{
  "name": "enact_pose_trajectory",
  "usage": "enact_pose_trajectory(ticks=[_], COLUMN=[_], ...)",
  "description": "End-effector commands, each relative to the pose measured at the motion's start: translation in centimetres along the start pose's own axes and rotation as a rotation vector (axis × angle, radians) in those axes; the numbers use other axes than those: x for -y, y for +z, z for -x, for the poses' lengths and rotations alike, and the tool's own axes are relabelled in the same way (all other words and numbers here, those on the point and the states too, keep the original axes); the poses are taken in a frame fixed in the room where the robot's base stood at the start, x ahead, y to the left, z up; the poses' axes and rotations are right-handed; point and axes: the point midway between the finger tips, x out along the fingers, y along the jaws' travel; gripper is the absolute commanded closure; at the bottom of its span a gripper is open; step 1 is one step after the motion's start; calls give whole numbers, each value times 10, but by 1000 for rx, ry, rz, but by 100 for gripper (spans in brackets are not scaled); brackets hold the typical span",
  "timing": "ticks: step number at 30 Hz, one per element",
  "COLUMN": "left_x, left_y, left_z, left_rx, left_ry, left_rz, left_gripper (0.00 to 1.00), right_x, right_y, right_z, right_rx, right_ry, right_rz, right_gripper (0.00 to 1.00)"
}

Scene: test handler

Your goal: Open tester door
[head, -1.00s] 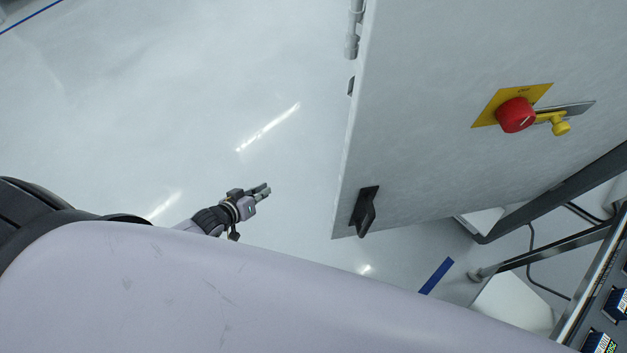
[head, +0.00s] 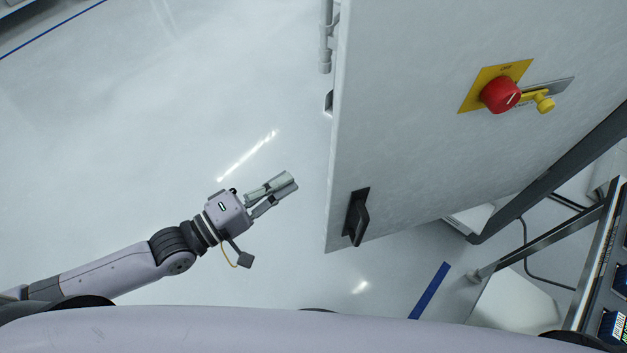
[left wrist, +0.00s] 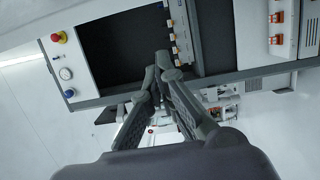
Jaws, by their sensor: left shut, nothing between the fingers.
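The tester door (head: 420,130) is a large pale grey panel at the right of the head view. A black handle (head: 356,217) sits near its lower left corner. My left gripper (head: 282,187) is shut and empty, to the left of the handle and apart from it. In the left wrist view the fingers (left wrist: 163,62) come together in front of a machine front with dark openings. The door handle cannot be made out there. My right gripper is not in view.
A red rotary switch (head: 500,95) on a yellow plate is on the panel, with a yellow part beside it. A dark frame (head: 550,180) and a rack with small boxes (head: 612,325) stand at the right. The floor (head: 130,170) at the left is clear.

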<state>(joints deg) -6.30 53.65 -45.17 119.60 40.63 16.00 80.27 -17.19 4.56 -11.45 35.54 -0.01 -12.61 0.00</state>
Motion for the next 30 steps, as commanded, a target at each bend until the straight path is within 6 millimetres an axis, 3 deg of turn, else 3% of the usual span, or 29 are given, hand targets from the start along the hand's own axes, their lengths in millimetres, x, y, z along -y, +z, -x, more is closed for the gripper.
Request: enact_pose_trajectory(ticks=[10, 19, 30], left_x=[-3, -1, 0], left_y=[0, 34, 38], left_z=[-68, -54, -52], left_rx=[0, 1, 0], left_ry=[3, -3, -2], left_rz=[-2, 0, -3], left_gripper=[100, 100, 100], right_x=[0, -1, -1], right_y=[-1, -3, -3], right_z=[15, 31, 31], right_rx=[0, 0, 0], right_ry=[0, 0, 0], right_rz=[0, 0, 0], right_gripper=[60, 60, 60])
